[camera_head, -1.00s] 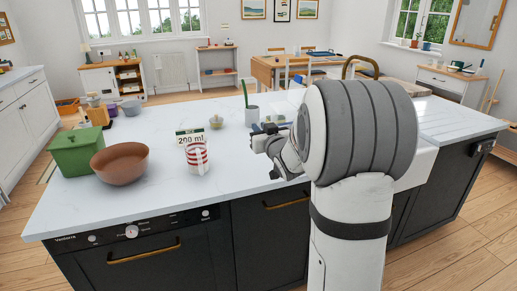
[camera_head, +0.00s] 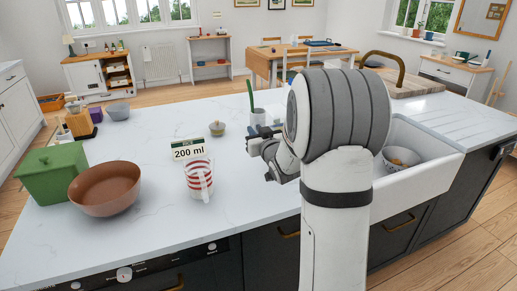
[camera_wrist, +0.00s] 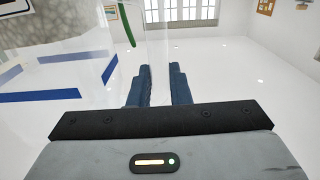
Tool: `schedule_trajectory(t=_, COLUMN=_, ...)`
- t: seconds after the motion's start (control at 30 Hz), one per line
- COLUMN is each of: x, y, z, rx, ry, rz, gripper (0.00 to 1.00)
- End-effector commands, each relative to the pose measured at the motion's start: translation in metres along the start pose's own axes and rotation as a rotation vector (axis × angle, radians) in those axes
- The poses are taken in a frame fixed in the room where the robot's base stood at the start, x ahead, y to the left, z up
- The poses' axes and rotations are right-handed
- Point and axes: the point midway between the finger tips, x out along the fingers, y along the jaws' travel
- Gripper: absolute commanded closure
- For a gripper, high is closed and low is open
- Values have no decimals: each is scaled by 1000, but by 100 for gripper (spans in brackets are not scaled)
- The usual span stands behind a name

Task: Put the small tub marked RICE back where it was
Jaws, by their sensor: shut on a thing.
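My gripper (camera_head: 262,133) is over the counter, left of the sink, partly hidden by my own arm in the head view. In the wrist view its two dark blue fingers (camera_wrist: 162,85) are close together at a clear-walled container (camera_wrist: 75,62), which I take to be the small tub. Its see-through walls and blue bands fill the upper left of that view. I cannot read any RICE mark. In the head view the tub is hardly visible, and I cannot tell its height over the counter.
A small lidded pot (camera_head: 217,128) is behind. A white sink (camera_head: 437,178) holding a bowl (camera_head: 399,160) is on the right.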

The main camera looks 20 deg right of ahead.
Motion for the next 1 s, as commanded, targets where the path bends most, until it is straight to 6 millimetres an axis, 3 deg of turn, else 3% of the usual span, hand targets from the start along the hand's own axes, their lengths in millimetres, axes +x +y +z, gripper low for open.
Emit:
schedule_trajectory(t=0.43, x=2, y=-11, z=46, rx=-1, ry=2, rz=-17, gripper=100)
schedule_trajectory(t=0.87, x=2, y=-12, z=52, rx=-2, ry=5, rz=-18, gripper=100)
schedule_trajectory(t=0.9, x=2, y=-12, z=53, rx=0, ry=1, rz=-18, gripper=81)
schedule_trajectory(t=1.0, x=2, y=-12, z=52, rx=0, ry=1, rz=-18, gripper=73)
